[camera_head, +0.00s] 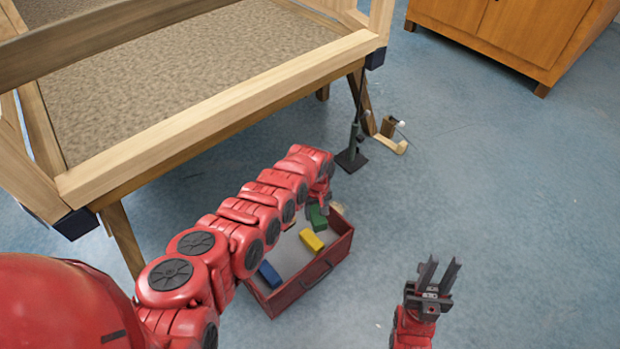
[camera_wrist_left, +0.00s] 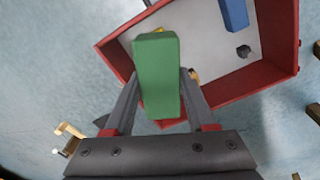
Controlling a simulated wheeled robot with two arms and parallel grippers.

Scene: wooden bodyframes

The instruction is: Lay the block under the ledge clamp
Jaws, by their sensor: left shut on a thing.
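My left gripper (camera_head: 318,200) is shut on a green block (camera_head: 317,217) above the far end of a red-walled box (camera_head: 318,285). In the left wrist view, the gripper (camera_wrist_left: 158,112) has its fingers on both sides of the green block (camera_wrist_left: 157,70), with the box (camera_wrist_left: 278,35) beneath and beyond. A dark upright stand (camera_head: 353,150) with a flat base and a small wooden L-shaped piece (camera_head: 393,142) with a pale knob are on the floor beyond the box; I cannot tell which is the ledge clamp. My right gripper (camera_head: 437,277) is open and empty.
A yellow block (camera_head: 312,239) and a blue block (camera_head: 270,275) lie in the box. A large wooden frame (camera_head: 215,115) on legs fills the upper left. A wooden cabinet (camera_head: 500,35) stands at the back right. The blue floor (camera_head: 510,190) at right is clear.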

